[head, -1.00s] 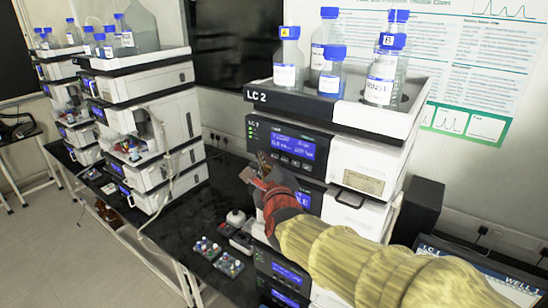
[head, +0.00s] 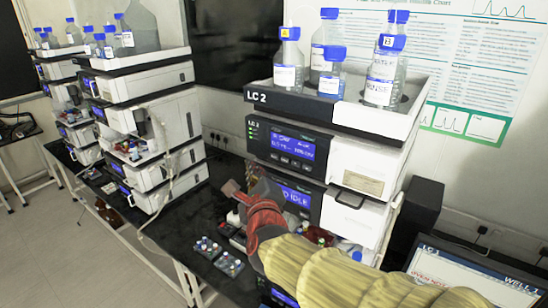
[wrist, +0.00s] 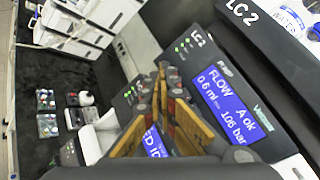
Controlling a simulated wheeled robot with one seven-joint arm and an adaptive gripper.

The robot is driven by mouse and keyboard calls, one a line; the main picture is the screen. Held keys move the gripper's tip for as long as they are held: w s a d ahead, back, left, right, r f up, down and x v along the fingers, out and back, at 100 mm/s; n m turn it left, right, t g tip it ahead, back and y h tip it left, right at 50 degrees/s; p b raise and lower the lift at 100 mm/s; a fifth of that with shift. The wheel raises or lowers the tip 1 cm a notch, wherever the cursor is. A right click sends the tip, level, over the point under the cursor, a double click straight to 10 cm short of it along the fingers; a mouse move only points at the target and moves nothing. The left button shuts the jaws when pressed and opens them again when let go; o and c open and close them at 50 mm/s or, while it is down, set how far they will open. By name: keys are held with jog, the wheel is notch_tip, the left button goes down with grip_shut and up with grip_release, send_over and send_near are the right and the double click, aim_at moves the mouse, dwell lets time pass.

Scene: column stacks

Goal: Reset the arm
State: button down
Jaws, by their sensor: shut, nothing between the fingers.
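My gripper (head: 240,190) is at the end of my yellow-sleeved arm, in front of the LC 2 stack (head: 290,148) in the head view. In the wrist view my gripper (wrist: 162,78) shows its yellow fingers converging at the tips, with nothing between them. The fingers overlap the stack's front and partly cover a lower blue display (wrist: 157,143). The upper display (wrist: 225,110) reads FLOW 0.6 ml and 106 bar. I cannot tell whether the gripper touches the stack.
Several blue-capped bottles (head: 330,72) stand in the tray on top of LC 2. Small vial racks (head: 229,263) lie on the black bench, left of my arm. Another instrument stack (head: 150,125) stands further left. A monitor (head: 470,280) is at the lower right.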

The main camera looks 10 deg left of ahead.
dwell(0.3)
jog(key=s+f+n+g+b, duration=0.1)
jog(key=s+f+n+g, duration=0.85)
jog(key=f+n, duration=0.65)
jog(key=s+d+f+n+h+b, duration=0.2)
jog(key=s+d+f+b, duration=0.4)
jog(key=d, duration=0.6)
jog(key=s+d+f+n+h+b, duration=0.1)
jog(key=s+d+f+b, duration=0.5)
jog(key=d, duration=0.7)
jog(key=s+d+f+n+h+b, duration=0.2)
jog(key=s+d+f+b, duration=0.3)
jog(key=d, duration=0.7)
jog(key=shift+s+d+f+n+g+h+b, duration=0.3)
jog(key=shift+s+f+g+h+b, duration=0.1)
jog(key=shift+s+h+b, duration=0.5)
